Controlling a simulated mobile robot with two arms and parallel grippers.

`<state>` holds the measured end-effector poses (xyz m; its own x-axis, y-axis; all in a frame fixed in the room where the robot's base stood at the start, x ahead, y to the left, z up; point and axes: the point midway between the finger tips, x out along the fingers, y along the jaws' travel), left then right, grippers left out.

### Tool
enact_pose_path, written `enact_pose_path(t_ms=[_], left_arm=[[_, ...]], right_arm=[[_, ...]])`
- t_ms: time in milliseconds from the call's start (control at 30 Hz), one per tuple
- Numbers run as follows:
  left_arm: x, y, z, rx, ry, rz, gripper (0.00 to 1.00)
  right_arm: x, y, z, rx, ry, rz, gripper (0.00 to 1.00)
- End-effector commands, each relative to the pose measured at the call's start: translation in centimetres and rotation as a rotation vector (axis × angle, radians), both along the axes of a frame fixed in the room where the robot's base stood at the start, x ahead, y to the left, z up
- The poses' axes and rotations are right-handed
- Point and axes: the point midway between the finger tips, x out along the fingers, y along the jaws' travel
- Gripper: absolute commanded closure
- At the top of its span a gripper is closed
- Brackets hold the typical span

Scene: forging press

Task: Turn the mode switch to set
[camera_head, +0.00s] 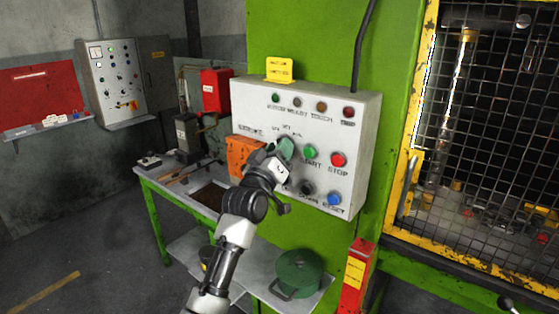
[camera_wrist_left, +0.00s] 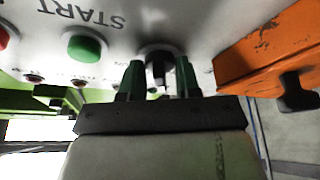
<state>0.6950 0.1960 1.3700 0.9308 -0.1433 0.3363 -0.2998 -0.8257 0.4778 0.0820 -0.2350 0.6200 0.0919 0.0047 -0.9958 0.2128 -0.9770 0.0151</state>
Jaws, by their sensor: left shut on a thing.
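The white control box (camera_head: 357,112) hangs on the green press column with its lamps and buttons facing me. My left gripper (camera_head: 287,147) is at the panel's mode switch, left of the green START button (camera_head: 310,152). In the left wrist view the two green fingers of my left gripper (camera_wrist_left: 158,82) stand on either side of the dark switch knob (camera_wrist_left: 159,66), shut on it. In the head view the gripper hides most of the knob, so its pointing direction cannot be told. My right gripper does not show.
An orange box (camera_head: 243,154) sits just left of the switch; it also shows close by in the left wrist view (camera_wrist_left: 270,50). A workbench (camera_head: 150,184) stands below left.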

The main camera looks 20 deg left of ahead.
Motion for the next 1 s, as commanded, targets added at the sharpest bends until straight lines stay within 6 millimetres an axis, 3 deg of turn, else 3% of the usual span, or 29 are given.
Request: enact_pose_path(t_ms=[33,100,400,1000], left_arm=[[0.0,0.2,-0.7,0.048,-0.014,0.002,0.91],[0.0,0.2,-0.7,0.103,-0.034,0.001,0.91],[0.1,0.3,-0.5,0.316,-0.110,0.001,0.91],[0.1,0.2,-0.3,0.470,-0.164,-0.001,0.91]], right_arm=[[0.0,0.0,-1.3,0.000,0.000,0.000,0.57],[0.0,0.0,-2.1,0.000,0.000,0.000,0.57],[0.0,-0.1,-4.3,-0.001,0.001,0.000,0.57],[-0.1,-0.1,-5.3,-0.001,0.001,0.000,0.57]])
